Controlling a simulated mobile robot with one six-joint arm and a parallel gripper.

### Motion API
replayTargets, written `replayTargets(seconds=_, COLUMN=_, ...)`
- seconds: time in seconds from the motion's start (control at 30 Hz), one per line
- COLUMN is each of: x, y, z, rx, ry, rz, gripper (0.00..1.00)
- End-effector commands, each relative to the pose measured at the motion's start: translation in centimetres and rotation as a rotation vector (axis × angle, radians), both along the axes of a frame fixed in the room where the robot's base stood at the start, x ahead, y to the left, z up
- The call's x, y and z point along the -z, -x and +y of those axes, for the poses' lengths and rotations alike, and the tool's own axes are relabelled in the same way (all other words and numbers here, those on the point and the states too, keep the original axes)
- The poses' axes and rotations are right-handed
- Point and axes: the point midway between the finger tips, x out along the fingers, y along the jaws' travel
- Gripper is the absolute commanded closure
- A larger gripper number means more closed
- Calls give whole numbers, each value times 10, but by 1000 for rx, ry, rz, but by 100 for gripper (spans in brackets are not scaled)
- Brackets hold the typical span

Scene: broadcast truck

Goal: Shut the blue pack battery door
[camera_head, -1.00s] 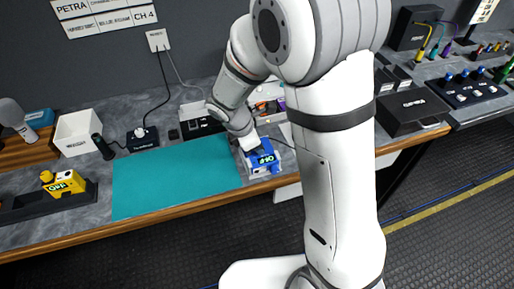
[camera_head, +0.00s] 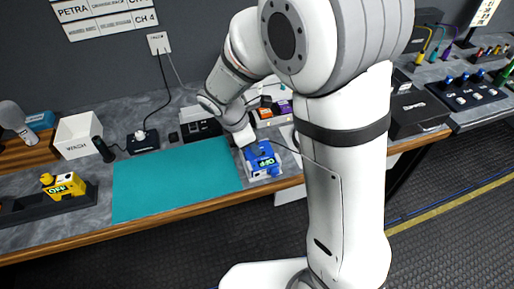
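The blue pack (camera_head: 262,160) sits on the grey counter just right of the teal mat, near the wooden front edge. It has a dark label with green lettering on its front-facing side. Its battery door is too small to make out, so I cannot tell whether it is open or shut. My gripper (camera_head: 246,144) reaches down at the pack's back left, very close to it. The fingers are too small and partly hidden, so I cannot tell whether they are open or touching the pack.
The teal mat (camera_head: 175,181) is bare. A yellow pack (camera_head: 65,185) stands in a dark tray at left. A white bin (camera_head: 79,136) and a charger (camera_head: 142,139) with a cable stand behind. Orange and purple items (camera_head: 272,110) lie behind the blue pack. A black box (camera_head: 418,112) stands at right.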

Motion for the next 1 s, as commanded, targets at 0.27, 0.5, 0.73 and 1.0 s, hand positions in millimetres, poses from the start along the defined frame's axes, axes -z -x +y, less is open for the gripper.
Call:
replayTargets(seconds=0.27, x=-35, y=4, z=14, rx=-1, ry=0, rz=-2, gripper=73)
replayTargets(seconds=0.5, x=-39, y=5, z=16, rx=-1, ry=0, rz=1, gripper=73)
replayTargets(seconds=0.73, x=-39, y=4, z=16, rx=-1, ry=0, rz=1, gripper=73)
replayTargets(seconds=1.0, x=-49, y=10, z=3, rx=91, ry=-33, rz=-31, gripper=73)
